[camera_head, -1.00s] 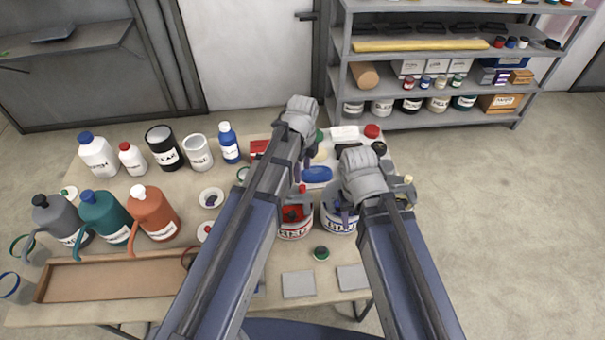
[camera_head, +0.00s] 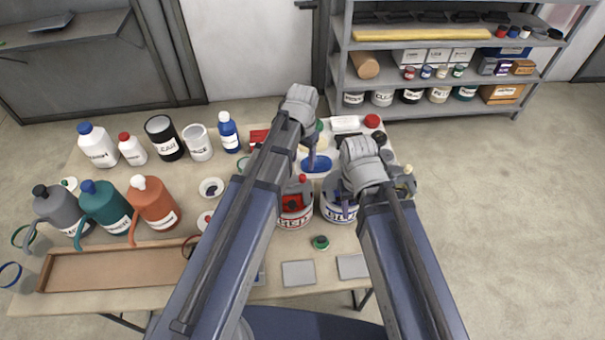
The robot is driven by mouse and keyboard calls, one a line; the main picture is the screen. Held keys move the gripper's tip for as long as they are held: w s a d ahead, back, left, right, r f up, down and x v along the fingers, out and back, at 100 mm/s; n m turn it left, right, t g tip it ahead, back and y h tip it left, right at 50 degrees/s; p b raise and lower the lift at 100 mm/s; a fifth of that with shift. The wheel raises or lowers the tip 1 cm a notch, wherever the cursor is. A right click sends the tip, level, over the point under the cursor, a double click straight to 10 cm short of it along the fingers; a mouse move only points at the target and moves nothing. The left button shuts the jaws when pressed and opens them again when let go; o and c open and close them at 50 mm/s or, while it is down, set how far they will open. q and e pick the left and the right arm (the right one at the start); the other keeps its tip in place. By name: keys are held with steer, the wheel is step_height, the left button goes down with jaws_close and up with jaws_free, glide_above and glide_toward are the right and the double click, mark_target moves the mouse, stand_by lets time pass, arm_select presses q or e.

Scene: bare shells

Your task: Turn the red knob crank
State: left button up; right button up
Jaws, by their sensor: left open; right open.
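A small red knob (camera_head: 302,178) shows above the can with a red label (camera_head: 295,218), which has red inside. The crank it belongs to is mostly hidden behind my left arm. A can with a blue label (camera_head: 340,212) stands just right of it. My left gripper (camera_head: 311,155) points down behind and above the red-labelled can, apart from the knob as far as I can see; its fingers are partly hidden by the arm. My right gripper (camera_head: 345,200) points down over the blue-labelled can, mostly hidden by its wrist. Both are open, with nothing seen in them.
Bottles, cans and jugs (camera_head: 155,204) crowd the table's left side, behind a wooden tray (camera_head: 115,284). A blue oval item (camera_head: 316,164) lies behind the cans. A green-topped jar (camera_head: 320,243) and grey squares (camera_head: 298,273) are in front. Shelves (camera_head: 440,100) stand behind.

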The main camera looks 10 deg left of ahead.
mark_target(303, 176)
arm_select(q)
steer(key=shift+f, duration=0.15)
step_height(303, 176, down, 8)
steer(key=b, duration=0.7)
steer(key=shift+r+b, duration=0.2)
steer(key=shift+b, duration=0.2)
jaws_close()
